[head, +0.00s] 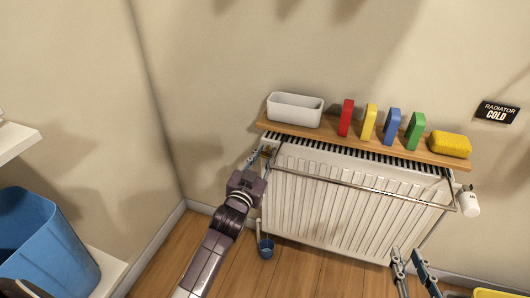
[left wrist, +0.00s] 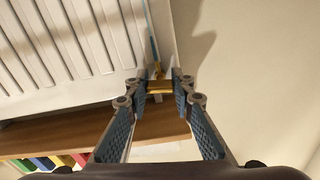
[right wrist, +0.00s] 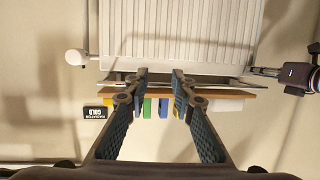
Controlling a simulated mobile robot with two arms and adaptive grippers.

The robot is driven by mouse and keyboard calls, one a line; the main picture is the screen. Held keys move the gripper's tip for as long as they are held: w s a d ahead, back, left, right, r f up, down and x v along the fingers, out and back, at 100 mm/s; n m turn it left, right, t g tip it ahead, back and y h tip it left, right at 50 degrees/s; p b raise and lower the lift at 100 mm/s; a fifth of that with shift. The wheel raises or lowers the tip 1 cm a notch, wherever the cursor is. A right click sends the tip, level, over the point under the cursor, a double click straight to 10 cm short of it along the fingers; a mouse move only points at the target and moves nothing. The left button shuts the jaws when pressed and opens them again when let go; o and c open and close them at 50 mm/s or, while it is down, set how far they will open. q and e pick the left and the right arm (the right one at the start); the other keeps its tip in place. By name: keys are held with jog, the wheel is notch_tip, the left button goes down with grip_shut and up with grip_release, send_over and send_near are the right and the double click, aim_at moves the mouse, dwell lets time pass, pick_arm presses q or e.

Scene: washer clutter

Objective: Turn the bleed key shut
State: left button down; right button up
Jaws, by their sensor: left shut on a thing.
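The radiator (head: 340,190) is white and ribbed, fixed low on the wall. The bleed key (left wrist: 158,87) is a small brass-coloured piece at the radiator's end, between my left fingertips. My left gripper (head: 262,156) is at the radiator's upper left corner and shut on the key; it also shows in the left wrist view (left wrist: 160,82). The key is too small and covered in the head view to tell how far it is turned. My right gripper (head: 412,262) is open and empty in front of the radiator's lower right; it also shows in the right wrist view (right wrist: 160,75).
A wooden shelf (head: 330,139) above the radiator holds a white tray (head: 295,112), several coloured blocks and a yellow sponge (head: 450,144). A rail crosses the radiator's front. A blue cup (head: 265,249) is below its left end. A sign (head: 497,112) reads RADIATOR COLD.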

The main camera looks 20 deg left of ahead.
pick_arm(q)
jog(key=m+p, duration=0.2)
jog(key=m, duration=0.1)
jog(key=m+p, duration=0.2)
jog(key=m, duration=0.2)
jog(key=shift+m, duration=0.5)
jog(key=m, duration=0.3)
jog(key=shift+m, duration=2.5)
pick_arm(e)
jog(key=s+d+f+g+h, duration=0.1)
jog(key=s+d+f+g, duration=0.2)
jog(key=s, duration=0.6)
jog(key=s+d+f+g+h, duration=0.2)
jog(key=s+d+f+g, duration=0.1)
jog(key=s+f+g, duration=0.5)
jog(key=shift+s+d+f+m, duration=0.3)
jog(key=shift+s+f, duration=0.3)
jog(key=shift+f, duration=0.55)
pick_arm(q)
jog(key=c, duration=1.6)
grip_release()
